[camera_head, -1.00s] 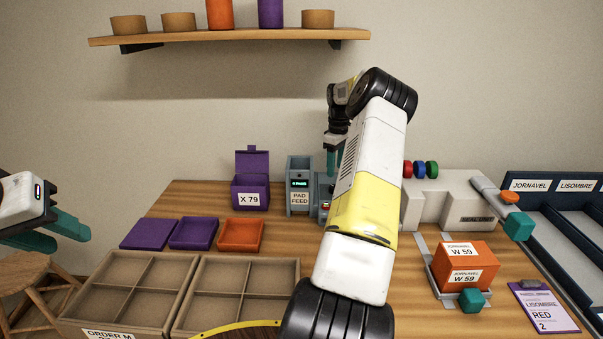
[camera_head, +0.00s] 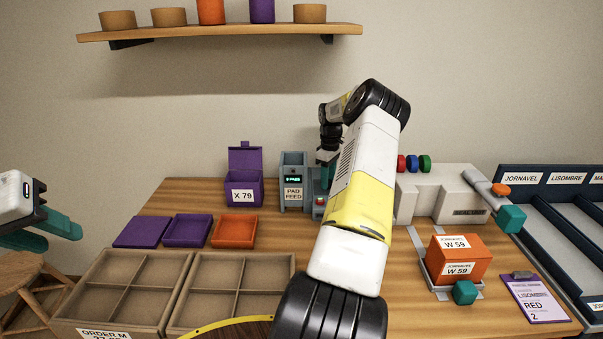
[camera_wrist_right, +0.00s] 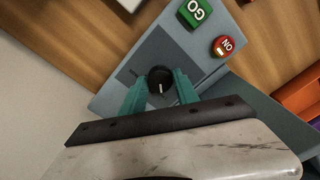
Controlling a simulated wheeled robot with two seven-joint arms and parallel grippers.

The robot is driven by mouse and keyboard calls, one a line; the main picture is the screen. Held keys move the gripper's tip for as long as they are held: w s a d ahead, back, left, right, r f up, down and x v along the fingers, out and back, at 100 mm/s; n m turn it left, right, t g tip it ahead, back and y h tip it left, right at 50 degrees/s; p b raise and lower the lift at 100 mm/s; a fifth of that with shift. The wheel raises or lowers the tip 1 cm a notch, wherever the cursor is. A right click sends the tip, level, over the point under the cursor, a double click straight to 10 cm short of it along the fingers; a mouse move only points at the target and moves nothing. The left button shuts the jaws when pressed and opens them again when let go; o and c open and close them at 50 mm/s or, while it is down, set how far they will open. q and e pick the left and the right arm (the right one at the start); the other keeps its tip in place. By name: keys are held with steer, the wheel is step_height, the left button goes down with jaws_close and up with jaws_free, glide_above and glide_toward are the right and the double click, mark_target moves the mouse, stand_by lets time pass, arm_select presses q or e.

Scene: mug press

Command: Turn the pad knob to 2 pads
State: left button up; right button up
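The grey pad feed machine (camera_head: 293,208) stands at the back middle of the table with a small green display, too small to read. In the right wrist view, the black pad knob (camera_wrist_right: 160,78) sits on its panel, with a white mark pointing toward my wrist. My right gripper (camera_wrist_right: 161,82) has one teal finger on each side of the knob, seemingly closed against it. In the head view, my right arm hides the knob and most of this gripper (camera_head: 325,178). My left gripper (camera_head: 50,232) is open and empty at the left edge.
A green GO button (camera_wrist_right: 195,11) and a red NO button (camera_wrist_right: 224,45) sit near the knob. A purple X 79 box (camera_head: 243,192) stands left of the machine. A white sealing machine (camera_head: 440,195) and an orange W 59 box (camera_head: 458,258) are right of my arm.

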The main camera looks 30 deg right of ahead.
jaws_close()
steer(key=shift+m, duration=0.4)
steer(key=m, duration=0.3)
steer(key=shift+m, duration=0.4)
steer(key=m, duration=0.4)
steer(key=shift+m, duration=0.7)
steer(key=o, duration=0.5)
jaws_free()
